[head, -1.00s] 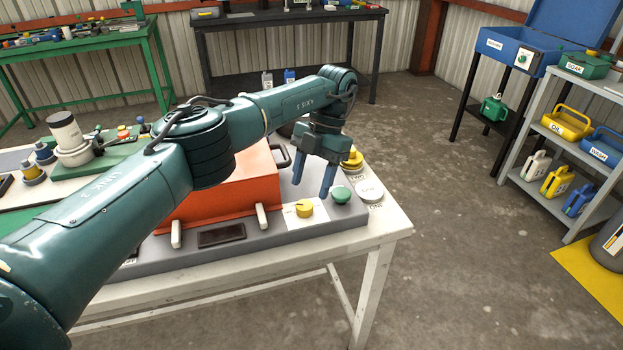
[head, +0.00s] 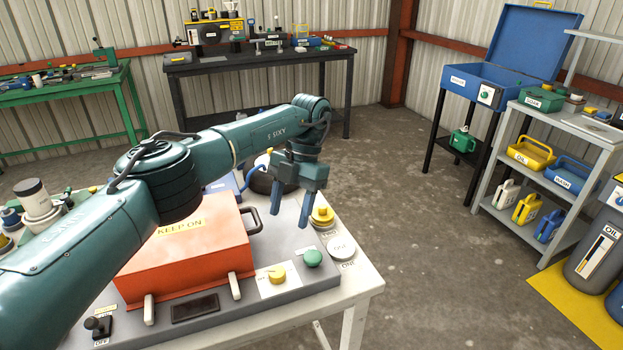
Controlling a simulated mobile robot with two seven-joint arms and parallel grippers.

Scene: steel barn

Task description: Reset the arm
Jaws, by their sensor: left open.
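My left arm reaches in from the left across the white table. My left gripper (head: 290,208) is open and empty, with its blue fingers pointing down. It hangs above the right part of the grey machine base (head: 218,303), over the area behind the yellow dial (head: 277,274) and the green button (head: 313,258). An orange box-shaped cover (head: 190,255) marked KEEP ON sits on the base, left of the gripper, with a dark handle on its right side. My right gripper is not in view.
A yellow knob (head: 322,216) and a round white labelled disc (head: 341,247) are right of the fingers. A black switch (head: 98,326) is at the front left. Beyond stand a black workbench (head: 260,62), a blue parts washer (head: 487,90) and a grey shelf (head: 570,125).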

